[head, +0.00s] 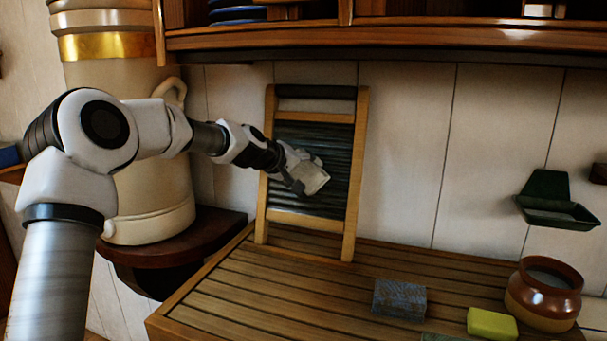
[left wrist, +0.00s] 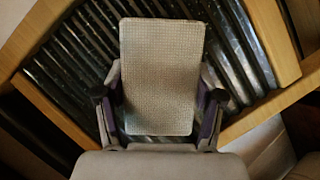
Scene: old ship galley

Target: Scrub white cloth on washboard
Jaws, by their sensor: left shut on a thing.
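The washboard (head: 349,190) leans upright against the wall on the slatted counter. It has a wooden frame and a dark ribbed panel, which also shows in the left wrist view (left wrist: 235,50). My left gripper (head: 301,178) is in front of the ribbed panel. It is shut on the white cloth (head: 314,180), a flat folded rectangle with a woven texture. In the left wrist view the cloth (left wrist: 160,75) sits between the two fingers, over the ribs. I cannot tell if it touches them. My right gripper is not in view.
On the slatted wooden counter (head: 255,292) are a blue-grey folded cloth or block (head: 399,299), a yellow sponge (head: 491,324) and a brown pot (head: 545,293). A green wall holder (head: 553,203) hangs at right. A large cream jug (head: 150,215) stands at left. A shelf (head: 400,38) overhangs.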

